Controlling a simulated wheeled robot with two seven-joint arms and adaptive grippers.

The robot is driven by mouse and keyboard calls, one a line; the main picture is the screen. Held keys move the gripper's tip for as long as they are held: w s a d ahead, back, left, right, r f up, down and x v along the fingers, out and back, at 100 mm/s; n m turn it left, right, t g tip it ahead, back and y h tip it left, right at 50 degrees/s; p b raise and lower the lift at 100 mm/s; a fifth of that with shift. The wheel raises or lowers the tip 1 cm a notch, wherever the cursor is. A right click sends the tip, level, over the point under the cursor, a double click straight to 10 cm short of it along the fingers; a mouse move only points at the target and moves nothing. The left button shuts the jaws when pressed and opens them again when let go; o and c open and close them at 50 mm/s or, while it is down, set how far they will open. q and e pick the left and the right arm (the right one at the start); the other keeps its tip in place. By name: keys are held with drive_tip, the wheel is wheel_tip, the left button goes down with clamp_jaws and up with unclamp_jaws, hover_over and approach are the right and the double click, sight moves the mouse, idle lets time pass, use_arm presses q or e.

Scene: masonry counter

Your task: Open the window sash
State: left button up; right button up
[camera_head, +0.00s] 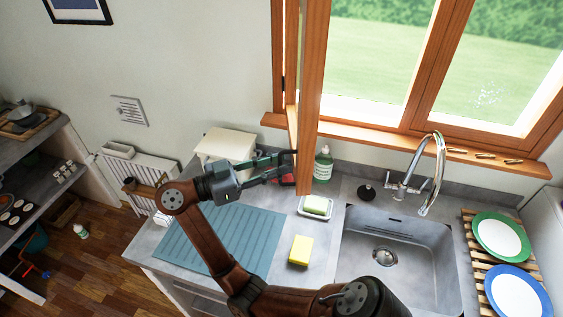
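The wooden window sash (312,90) shows nearly edge-on in the head view, swung out from the wooden window frame (412,128) over the counter. Its lower end is above the counter, left of the sink. My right gripper (286,167) is beside the left face of the sash, near its lower end. Its two fingers are spread apart and nothing shows between them. I cannot tell whether the fingertips touch the sash. Any sash handle is hidden or too small to tell. My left gripper is not in view.
A green soap bottle (323,164), a sponge dish (316,207) and a yellow sponge (301,250) are near the sink (400,232). The faucet (436,165) rises behind it. A blue mat (190,243) lies under my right arm.

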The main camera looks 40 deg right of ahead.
drive_tip(key=v, duration=1.1)
